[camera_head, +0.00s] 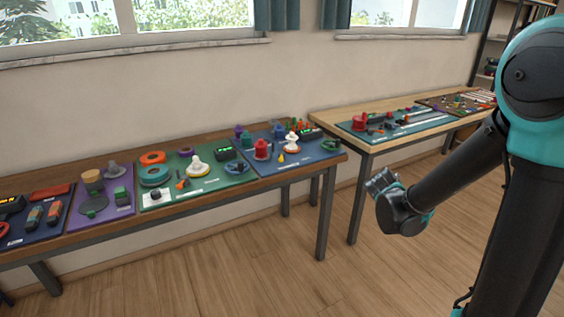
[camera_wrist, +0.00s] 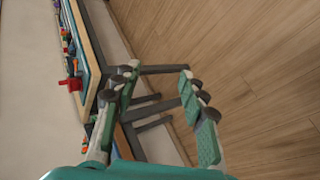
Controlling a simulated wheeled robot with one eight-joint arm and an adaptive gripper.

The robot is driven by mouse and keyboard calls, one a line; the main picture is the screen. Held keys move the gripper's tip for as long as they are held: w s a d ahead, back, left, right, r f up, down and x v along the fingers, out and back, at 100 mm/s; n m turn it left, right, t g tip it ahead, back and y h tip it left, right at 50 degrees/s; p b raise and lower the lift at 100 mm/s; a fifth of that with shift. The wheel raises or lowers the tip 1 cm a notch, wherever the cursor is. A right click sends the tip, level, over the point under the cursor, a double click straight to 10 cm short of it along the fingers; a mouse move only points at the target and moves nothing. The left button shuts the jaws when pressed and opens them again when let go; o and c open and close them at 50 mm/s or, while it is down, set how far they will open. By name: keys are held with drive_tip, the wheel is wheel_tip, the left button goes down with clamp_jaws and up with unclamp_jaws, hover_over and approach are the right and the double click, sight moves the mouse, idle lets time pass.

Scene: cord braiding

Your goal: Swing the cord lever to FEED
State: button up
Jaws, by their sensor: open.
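I cannot pick out the cord lever or any FEED mark in either view; the pieces on the benches are too small to read. My gripper (camera_head: 381,184) hangs in front of the benches over open floor, well apart from them. In the wrist view, its two fingers (camera_wrist: 155,78) stand wide apart with nothing between them.
A long dark-topped bench (camera_head: 20,165) on the left carries a purple mat (camera_head: 121,212), a green mat (camera_head: 222,184) and blue mats with small devices. A lighter wooden bench (camera_head: 330,122) stands at right with more mats. Wooden floor (camera_head: 290,285) in front is clear.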

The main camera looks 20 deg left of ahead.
drive_tip(key=w+a+n+t, duration=0.2)
drive_tip(key=w+a+n, duration=0.25)
drive_tip(key=a, duration=0.55)
drive_tip(key=n+t+y, duration=0.6)
drive_tip(key=n+y, duration=0.2)
drive_tip(key=n, duration=0.9)
approach(281, 161)
drive_tip(key=x, duration=1.1)
drive_tip(key=shift+w+f, duration=0.1)
drive_tip(key=shift+c, duration=0.6)
clamp_jaws()
